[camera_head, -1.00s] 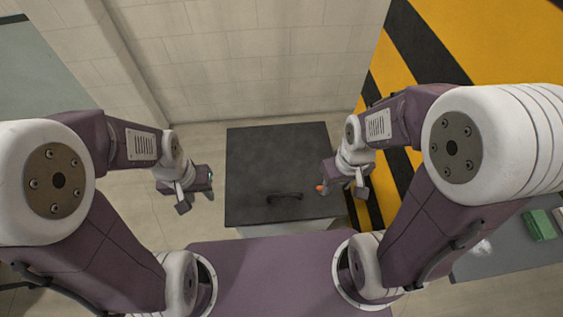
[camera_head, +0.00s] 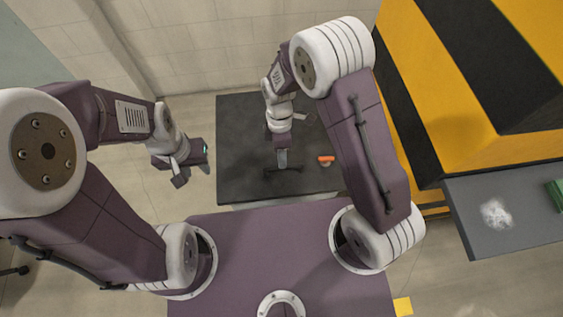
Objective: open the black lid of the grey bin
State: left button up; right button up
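The black lid (camera_head: 235,135) lies flat and closed on the grey bin (camera_head: 272,203), of which only a thin front strip shows below the lid. A dark bar handle (camera_head: 271,170) sits near the lid's front edge. My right gripper (camera_head: 282,160) is above the lid with its fingertips at or just over the handle. It is seen edge-on, so I cannot tell whether it is open or touches the handle. My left gripper (camera_head: 194,172) is left of the lid, apart from it, with its fingers spread.
A small orange object (camera_head: 326,159) lies on the lid right of the handle. A grey shelf or table (camera_head: 480,225) with a white patch and a green block (camera_head: 556,194) is at the right. Yellow and black striped panels (camera_head: 430,90) stand right of the bin; a wall stands behind.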

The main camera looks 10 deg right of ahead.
jog(key=x, duration=0.4)
jog(key=shift+s+f, duration=0.15)
jog(key=shift+s, duration=0.05)
jog(key=shift+w, duration=0.1)
grip_shut()
dwell(1.1)
